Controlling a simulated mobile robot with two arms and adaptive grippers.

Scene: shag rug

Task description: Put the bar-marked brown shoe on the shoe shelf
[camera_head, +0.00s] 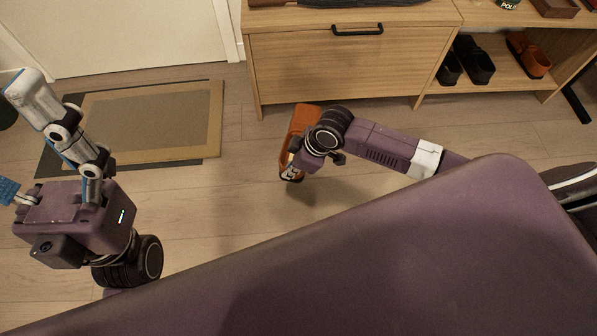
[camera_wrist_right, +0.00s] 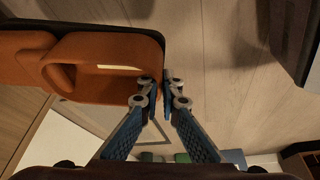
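The brown shoe (camera_head: 303,120) is orange-brown with a dark sole edge, and a pale mark shows near its lower end in the head view. My right gripper (camera_wrist_right: 159,88) has one finger inside the shoe's opening and one outside, pinching the rim of the shoe (camera_wrist_right: 90,88). The arm hides part of the shoe in the head view. The shoe shelf (camera_head: 490,84) is the low wooden board at the upper right.
A pair of black shoes (camera_head: 474,62) and another orange-brown shoe (camera_head: 530,55) stand on the shelf. A wooden drawer cabinet (camera_head: 345,75) is left of it. A rug (camera_head: 150,120) lies by the door. The wooden floor around the held shoe is clear.

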